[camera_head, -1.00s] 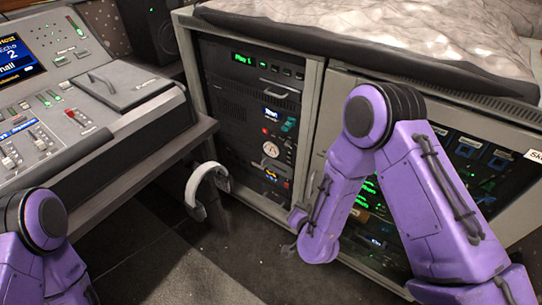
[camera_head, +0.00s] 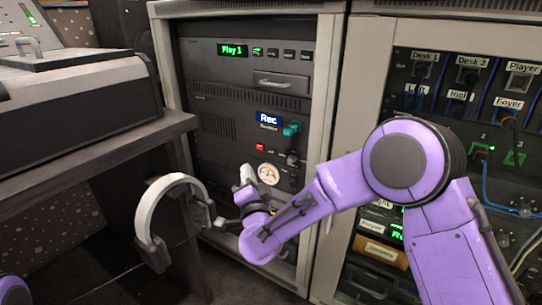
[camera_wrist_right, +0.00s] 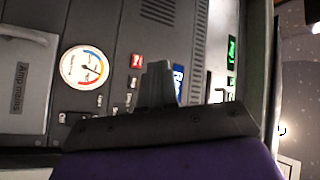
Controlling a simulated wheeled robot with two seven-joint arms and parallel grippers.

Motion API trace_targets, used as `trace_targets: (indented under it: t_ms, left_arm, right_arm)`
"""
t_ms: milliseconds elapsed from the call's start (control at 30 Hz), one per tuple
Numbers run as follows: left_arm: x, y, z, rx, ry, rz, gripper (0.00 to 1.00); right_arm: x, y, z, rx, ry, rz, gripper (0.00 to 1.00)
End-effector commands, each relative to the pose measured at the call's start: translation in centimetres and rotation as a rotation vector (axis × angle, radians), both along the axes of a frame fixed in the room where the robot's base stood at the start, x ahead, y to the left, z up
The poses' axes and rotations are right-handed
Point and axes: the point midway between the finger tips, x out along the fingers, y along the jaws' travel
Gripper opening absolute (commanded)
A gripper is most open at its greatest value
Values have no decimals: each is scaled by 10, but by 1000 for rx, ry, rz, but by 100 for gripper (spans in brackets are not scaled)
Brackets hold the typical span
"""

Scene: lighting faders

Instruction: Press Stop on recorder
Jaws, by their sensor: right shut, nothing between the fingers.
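The recorder (camera_head: 225,130) is a dark unit in the rack, with a lit blue display reading "Rec" (camera_head: 268,119). A red button (camera_head: 260,147) sits below the display with small dark keys beside it; I cannot read which is Stop. The wrist view, turned sideways, shows the red button (camera_wrist_right: 137,60), small keys near it and the blue display (camera_wrist_right: 178,80). My left gripper is out of view.
A round gauge (camera_head: 268,174) is below the recorder, and a "Play 1" unit (camera_head: 210,55) above it. White headphones (camera_head: 146,215) hang left of my right gripper by the desk (camera_head: 90,150). A patch panel with cables (camera_head: 500,185) is at right.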

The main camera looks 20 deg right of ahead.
Motion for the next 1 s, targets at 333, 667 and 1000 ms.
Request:
trace_targets:
  t_ms: [333, 667, 1000]
  left_arm:
    - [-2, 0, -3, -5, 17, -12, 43]
    - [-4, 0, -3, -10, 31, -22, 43]
    - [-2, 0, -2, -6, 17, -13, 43]
  right_arm:
    - [17, -24, -2, 1, 2, -5, 0]
    - [45, -60, 0, 0, 2, -3, 0]
    - [54, -70, -2, -1, 3, -1, 0]
